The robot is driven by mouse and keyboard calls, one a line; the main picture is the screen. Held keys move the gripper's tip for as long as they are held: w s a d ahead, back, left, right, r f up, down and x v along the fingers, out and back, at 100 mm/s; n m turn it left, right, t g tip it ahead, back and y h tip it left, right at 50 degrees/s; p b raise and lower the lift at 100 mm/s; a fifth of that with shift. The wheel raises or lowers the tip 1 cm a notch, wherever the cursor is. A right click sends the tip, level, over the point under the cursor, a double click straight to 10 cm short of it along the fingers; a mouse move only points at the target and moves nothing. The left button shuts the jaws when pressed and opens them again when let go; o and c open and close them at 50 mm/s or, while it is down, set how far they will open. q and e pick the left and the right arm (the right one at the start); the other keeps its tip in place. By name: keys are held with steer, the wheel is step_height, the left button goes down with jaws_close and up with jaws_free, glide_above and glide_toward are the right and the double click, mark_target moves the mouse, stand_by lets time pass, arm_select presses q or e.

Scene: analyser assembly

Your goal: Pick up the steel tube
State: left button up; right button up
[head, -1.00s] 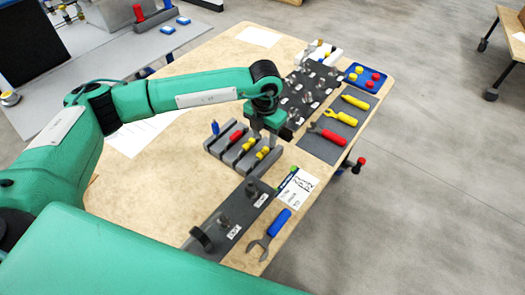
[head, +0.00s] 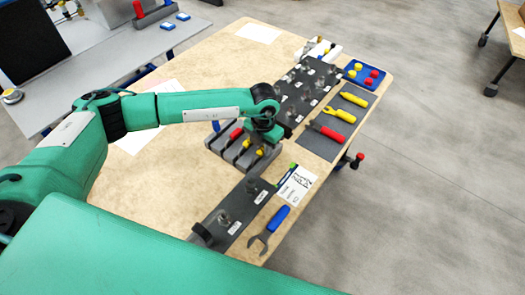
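My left gripper (head: 257,148) points down at the grey slotted rack (head: 228,155), over its right part. Its fingers are small and partly hidden by my wrist, so I cannot tell whether they are open or shut. The rack holds a blue-handled, a red-handled and yellow-marked items. I cannot single out the steel tube with certainty. Small metal parts stand on the dark front plate (head: 234,226), and several metal fittings stand on the dark board (head: 296,104) behind the rack. My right gripper is not in view.
A blue-handled wrench (head: 269,231) and a printed card (head: 295,186) lie near the table's right edge. A dark mat (head: 313,146) holds yellow and red tools. A blue tray (head: 357,78) holds red and yellow caps. The table's (head: 165,200) left part is mostly clear.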

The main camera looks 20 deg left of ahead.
arm_select(q)
jaws_close()
steer(key=shift+r, duration=0.15)
